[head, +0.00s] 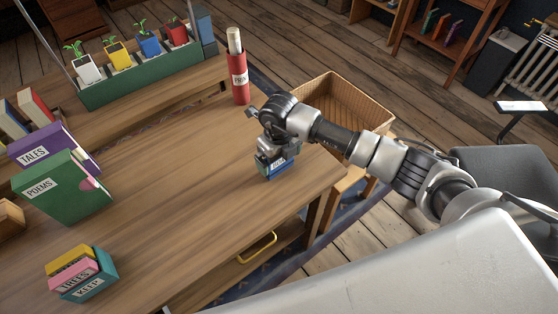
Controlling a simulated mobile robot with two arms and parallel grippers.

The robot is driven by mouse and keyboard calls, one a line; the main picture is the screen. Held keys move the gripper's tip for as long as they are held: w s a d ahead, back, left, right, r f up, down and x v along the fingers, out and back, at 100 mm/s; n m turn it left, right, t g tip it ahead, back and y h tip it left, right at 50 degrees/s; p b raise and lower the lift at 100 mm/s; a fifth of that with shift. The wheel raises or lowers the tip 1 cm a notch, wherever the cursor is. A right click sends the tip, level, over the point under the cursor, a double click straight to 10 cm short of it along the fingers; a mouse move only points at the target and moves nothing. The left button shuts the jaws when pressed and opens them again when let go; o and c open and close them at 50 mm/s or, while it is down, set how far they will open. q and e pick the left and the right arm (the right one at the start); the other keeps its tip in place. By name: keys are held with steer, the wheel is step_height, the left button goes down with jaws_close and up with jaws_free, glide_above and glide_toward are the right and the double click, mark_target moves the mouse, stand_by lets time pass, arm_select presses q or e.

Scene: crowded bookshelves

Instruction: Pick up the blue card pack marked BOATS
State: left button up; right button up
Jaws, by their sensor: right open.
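The blue card pack (281,172) stands on the wooden table near its right edge, with a white label on its front. My gripper covers part of the label, so I cannot read the whole word. My right gripper (274,155) is right above the pack, pointing down, with its open fingers at the pack's upper part. I cannot tell whether the fingers touch it. My left gripper is not in view.
A wicker basket (372,112) is beyond the table's right edge. Green POEMS (72,190) and purple TALES (62,146) boxes stand left. Small packs (90,284) sit front left. The table's middle is clear.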

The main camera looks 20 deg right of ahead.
steer(key=shift+f, duration=0.6)
steer(key=c, duration=0.7)
steer(key=shift+r, duration=0.1)
